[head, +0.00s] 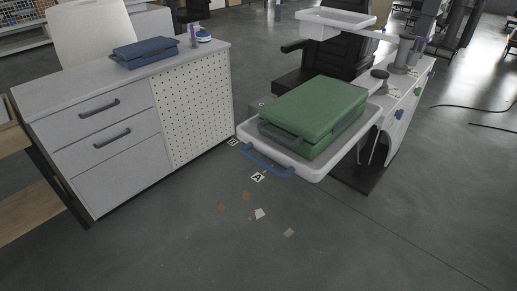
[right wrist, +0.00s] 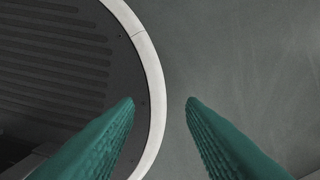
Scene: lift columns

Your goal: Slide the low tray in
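The low tray (head: 346,149) is white and shallow, with a blue bar handle (head: 266,164) on its near edge. It sticks out toward me from the chair unit on the right in the head view. A green case (head: 318,106) with a dark handle lies flat on it. A higher, smaller white tray (head: 335,18) is behind, by the chair. My left gripper is not in view, and neither gripper is near the tray handle in the head view.
A grey drawer cabinet (head: 105,125) with a perforated panel stands left, bearing a blue case (head: 144,52). A black chair (head: 335,60) is behind the tray. A white counter with drawers (head: 400,112) stands right. Small scraps (head: 260,213) lie on otherwise clear floor in front.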

